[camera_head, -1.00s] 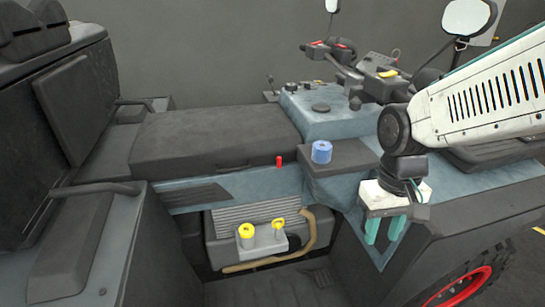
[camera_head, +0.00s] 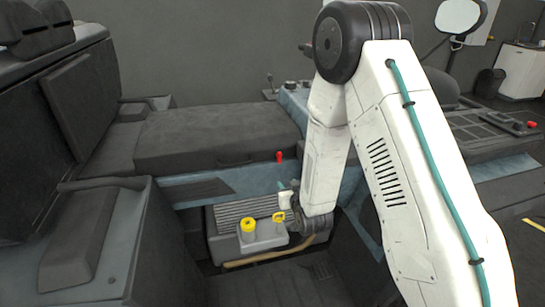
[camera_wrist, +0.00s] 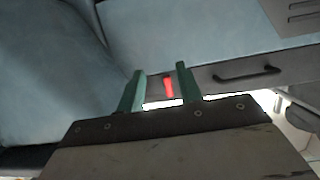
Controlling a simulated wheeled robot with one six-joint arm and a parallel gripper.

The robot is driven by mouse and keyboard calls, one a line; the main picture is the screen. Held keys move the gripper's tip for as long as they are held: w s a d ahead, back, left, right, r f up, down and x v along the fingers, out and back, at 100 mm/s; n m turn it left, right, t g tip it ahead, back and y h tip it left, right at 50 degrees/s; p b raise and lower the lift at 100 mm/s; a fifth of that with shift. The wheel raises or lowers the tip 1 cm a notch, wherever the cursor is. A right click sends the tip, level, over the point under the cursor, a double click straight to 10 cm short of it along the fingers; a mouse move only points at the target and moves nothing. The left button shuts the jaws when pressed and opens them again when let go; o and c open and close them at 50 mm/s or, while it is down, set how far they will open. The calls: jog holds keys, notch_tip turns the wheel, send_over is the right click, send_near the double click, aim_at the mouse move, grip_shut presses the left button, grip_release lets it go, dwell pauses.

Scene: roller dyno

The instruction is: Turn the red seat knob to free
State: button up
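The red seat knob (camera_head: 279,157) is a small upright red piece at the front edge of the dark seat (camera_head: 215,140). In the wrist view the red knob (camera_wrist: 168,87) shows in the gap between my two green fingers, on a dark panel beside a black handle. My gripper (camera_wrist: 160,75) is open, its fingers apart on either side of the knob in the picture. It looks short of the knob, with no contact visible.
Below the seat a grey box carries two yellow caps (camera_head: 248,225) (camera_head: 279,216), close to my wrist. A tan hose (camera_head: 262,258) runs under it. A black handle (camera_wrist: 248,75) lies right of the knob in the wrist view. My arm hides the console's middle.

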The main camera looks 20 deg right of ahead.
aim_at(280, 156)
notch_tip(280, 156, up, 6)
jog(key=w+f+t, duration=0.1)
jog(key=t, duration=0.2)
jog(key=w, duration=0.7)
jog(key=shift+w+a+r, duration=0.1)
jog(key=shift+w+r, duration=0.25)
